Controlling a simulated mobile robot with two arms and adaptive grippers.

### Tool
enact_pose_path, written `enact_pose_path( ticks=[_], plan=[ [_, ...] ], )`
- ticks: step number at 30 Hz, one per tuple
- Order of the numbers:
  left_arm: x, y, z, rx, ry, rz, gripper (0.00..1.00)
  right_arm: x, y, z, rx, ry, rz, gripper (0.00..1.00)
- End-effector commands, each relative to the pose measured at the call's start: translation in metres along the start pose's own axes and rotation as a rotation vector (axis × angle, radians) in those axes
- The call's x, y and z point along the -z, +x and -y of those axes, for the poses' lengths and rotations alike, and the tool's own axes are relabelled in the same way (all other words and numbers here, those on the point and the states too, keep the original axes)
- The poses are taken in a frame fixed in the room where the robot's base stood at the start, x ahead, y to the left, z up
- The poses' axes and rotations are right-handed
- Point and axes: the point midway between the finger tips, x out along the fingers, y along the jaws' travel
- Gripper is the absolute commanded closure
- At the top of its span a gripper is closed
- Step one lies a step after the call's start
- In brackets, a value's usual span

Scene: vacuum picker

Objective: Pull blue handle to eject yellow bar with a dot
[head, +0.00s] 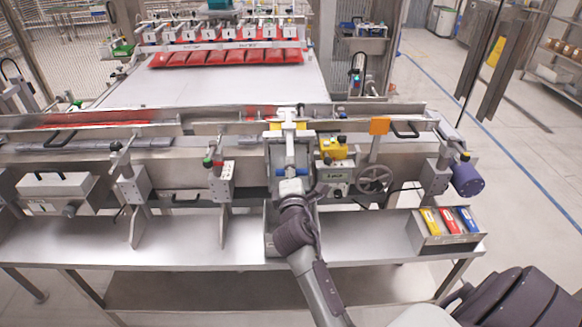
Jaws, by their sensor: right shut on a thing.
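My right gripper (290,175) is at the middle of the machine's front, with its arm reaching up from the lower right. It is shut on what looks like the blue handle (301,171), of which only a small blue part shows; the gripper hides most of it. A yellow block (333,147) sits on the machine just right of the gripper. A yellow bar (430,221) lies in a small metal tray (450,241) at the right end of the lower shelf. I cannot make out a dot on it. My left gripper is out of view.
A red bar (450,220) and a blue bar (467,218) share the tray. A handwheel (374,179) and an orange plate (379,125) stand right of the gripper. Red packs (226,58) lie at the conveyor's far end. The lower shelf (365,235) is clear before the tray.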

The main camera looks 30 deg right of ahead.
Motion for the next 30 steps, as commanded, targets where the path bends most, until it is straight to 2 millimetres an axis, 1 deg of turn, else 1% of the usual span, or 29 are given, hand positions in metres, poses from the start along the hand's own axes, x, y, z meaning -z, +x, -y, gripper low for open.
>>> enact_pose_path(
  ticks=[1, 2, 3, 5, 6, 11, 14, 17, 20, 27, 30],
  plan=[
    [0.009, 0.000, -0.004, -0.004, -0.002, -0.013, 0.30, 0.000, -0.001, 0.004, 0.007, -0.007, 0.001, 1.00],
    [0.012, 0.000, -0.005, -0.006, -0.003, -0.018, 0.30, 0.000, -0.001, 0.004, 0.007, -0.007, 0.001, 1.00],
    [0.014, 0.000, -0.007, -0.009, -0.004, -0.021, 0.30, 0.000, -0.001, 0.004, 0.008, -0.007, 0.000, 0.75],
    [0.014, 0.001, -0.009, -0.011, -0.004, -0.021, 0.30, 0.000, -0.001, 0.004, 0.009, -0.006, 0.000, 0.65],
    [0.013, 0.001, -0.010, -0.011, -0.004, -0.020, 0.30, 0.000, -0.001, 0.004, 0.008, -0.006, 0.000, 0.62],
    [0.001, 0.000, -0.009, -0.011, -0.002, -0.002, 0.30, 0.000, -0.001, 0.003, 0.007, -0.003, 0.000, 0.62],
    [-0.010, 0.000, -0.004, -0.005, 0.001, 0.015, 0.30, 0.000, -0.001, 0.002, 0.005, -0.002, 0.000, 0.62],
    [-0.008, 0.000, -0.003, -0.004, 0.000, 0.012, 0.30, -0.001, 0.000, -0.004, 0.003, 0.001, 0.001, 0.62],
    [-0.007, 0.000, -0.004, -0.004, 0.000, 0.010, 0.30, -0.004, 0.000, -0.019, -0.001, -0.001, 0.001, 0.62],
    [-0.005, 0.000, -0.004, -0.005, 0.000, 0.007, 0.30, -0.014, -0.001, -0.066, -0.001, -0.001, 0.001, 0.62],
    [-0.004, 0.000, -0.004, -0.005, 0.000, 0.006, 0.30, -0.017, -0.001, -0.080, 0.002, -0.002, 0.001, 0.62]
  ],
)
